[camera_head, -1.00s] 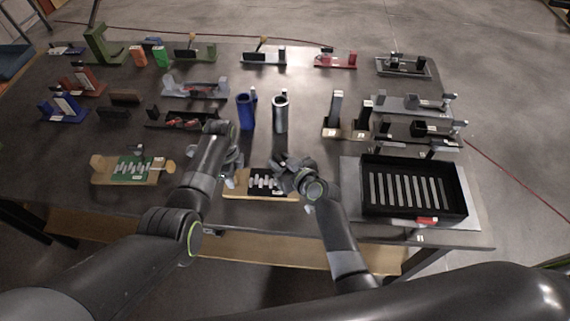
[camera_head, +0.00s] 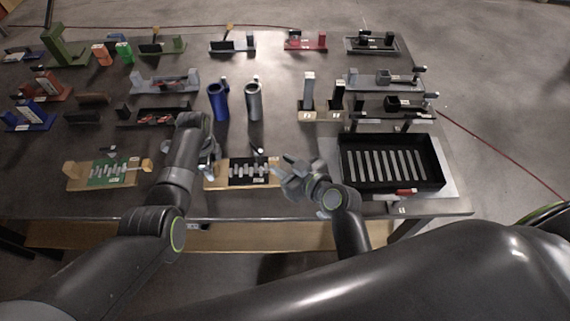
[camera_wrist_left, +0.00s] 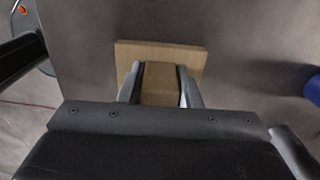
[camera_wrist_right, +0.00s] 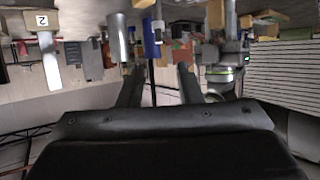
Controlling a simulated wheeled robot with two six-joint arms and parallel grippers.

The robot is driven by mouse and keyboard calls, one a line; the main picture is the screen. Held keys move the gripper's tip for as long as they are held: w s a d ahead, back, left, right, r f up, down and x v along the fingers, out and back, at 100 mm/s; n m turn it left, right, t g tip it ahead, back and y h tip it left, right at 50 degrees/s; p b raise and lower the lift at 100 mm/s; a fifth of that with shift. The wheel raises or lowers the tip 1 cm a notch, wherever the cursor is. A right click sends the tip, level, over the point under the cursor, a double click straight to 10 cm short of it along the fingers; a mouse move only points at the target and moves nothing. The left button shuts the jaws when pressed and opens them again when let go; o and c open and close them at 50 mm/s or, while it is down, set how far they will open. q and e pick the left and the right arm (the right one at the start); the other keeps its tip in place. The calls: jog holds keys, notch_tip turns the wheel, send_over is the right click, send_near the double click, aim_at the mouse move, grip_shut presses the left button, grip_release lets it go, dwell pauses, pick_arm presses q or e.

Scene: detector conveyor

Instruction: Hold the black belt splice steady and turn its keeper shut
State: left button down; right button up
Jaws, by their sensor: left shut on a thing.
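The black belt splice (camera_head: 249,171), with pale bars across it, lies on a wooden base (camera_head: 221,184) near the table's front edge. My left gripper (camera_head: 208,163) is at its left end. In the left wrist view, my left gripper (camera_wrist_left: 160,85) is shut on the base's wooden end block (camera_wrist_left: 162,80). My right gripper (camera_head: 289,170) is just right of the splice, apart from it. In the right wrist view, my right gripper (camera_wrist_right: 158,75) has its fingers apart with nothing held between them. The keeper is too small to make out clearly at the right end.
A green splice (camera_head: 108,172) on a wooden base lies to the left. A black slotted tray (camera_head: 390,185) stands close on the right. A blue cylinder (camera_head: 218,102) and a grey cylinder (camera_head: 254,102) stand behind. Several fixtures fill the back of the table.

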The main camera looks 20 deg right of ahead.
jog(key=shift+w, duration=0.1)
jog(key=c, duration=0.4)
jog(key=shift+w+a+f+g+y, duration=0.2)
jog(key=shift+w+g+y, duration=0.1)
jog(key=shift+w+g, duration=0.1)
grip_shut()
jog(key=w+d+r+n+g, duration=0.1)
jog(key=w+d+r+g, duration=0.4)
jog(key=w+d+g, duration=0.4)
jog(key=g, duration=0.1)
send_near(257, 154)
jog(key=w+d+f, duration=0.3)
jog(key=f, duration=0.1)
jog(key=a, duration=0.1)
jog(key=s+a, duration=0.1)
jog(key=a, duration=0.1)
jog(key=shift+a+f+y, duration=0.2)
jog(key=shift+f+y, duration=0.05)
jog(key=shift+y, duration=0.15)
jog(key=shift+s+a, duration=0.3)
jog(key=shift+a, duration=0.15)
